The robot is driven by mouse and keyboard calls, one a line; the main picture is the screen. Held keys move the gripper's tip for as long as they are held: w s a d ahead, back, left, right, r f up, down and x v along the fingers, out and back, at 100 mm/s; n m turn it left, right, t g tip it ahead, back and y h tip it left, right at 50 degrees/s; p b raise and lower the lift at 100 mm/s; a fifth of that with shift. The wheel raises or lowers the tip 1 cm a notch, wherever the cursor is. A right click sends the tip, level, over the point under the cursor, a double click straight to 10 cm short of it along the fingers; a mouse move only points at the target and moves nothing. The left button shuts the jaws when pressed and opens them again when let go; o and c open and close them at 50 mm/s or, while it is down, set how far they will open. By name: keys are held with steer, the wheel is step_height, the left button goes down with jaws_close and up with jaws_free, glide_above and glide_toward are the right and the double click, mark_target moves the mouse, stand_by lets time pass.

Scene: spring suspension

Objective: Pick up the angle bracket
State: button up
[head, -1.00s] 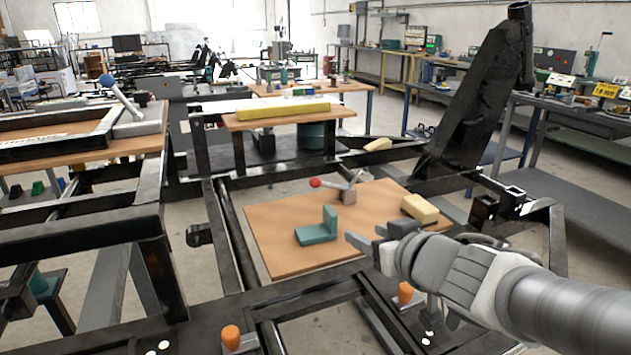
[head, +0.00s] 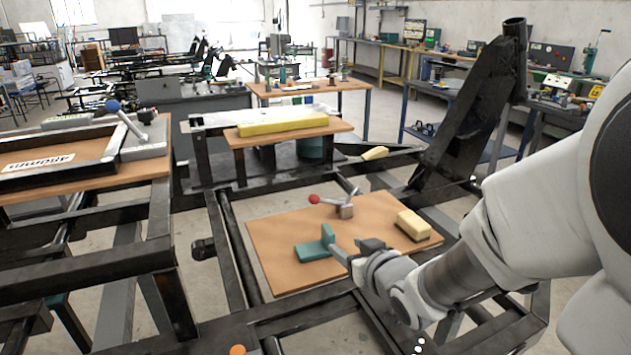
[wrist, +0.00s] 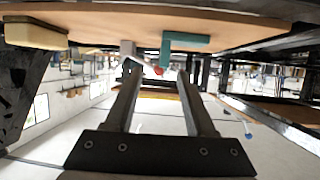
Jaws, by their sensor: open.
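The angle bracket (head: 312,250) is a teal L-shaped piece. It lies on the brown board (head: 272,235) with one leg flat and the other upright. In the wrist view the bracket (wrist: 186,42) shows upside down, just beyond the fingertips and toward the right. My gripper (head: 354,250) is in front and to the right of the bracket in the head view, close to its upright leg. In the wrist view my gripper (wrist: 157,74) has its two fingers apart with nothing held between them. Whether a finger touches the bracket cannot be told.
A lever with a red ball knob (head: 315,199) stands on a metal block behind the bracket. A cream-yellow block (head: 413,225) lies on the board's right side. Black metal frame bars surround the board. The board's left part is clear.

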mark_target(332, 237)
steer(key=b+x, duration=0.1)
steer(key=x, duration=0.3)
steer(key=shift+f, duration=0.1)
steer(key=shift+a+r+b+x, duration=0.1)
steer(key=shift+b+x, duration=0.2)
steer(key=shift+x, duration=0.7)
steer(key=shift+a+r+b+x, duration=0.15)
steer(key=shift+b+x, duration=0.2)
steer(key=shift+x, duration=0.7)
steer(key=shift+a+r+b+x, duration=0.1)
steer(key=shift+b+x, duration=0.2)
steer(key=shift+x, duration=0.7)
jaws_close()
steer(key=shift+r, duration=0.1)
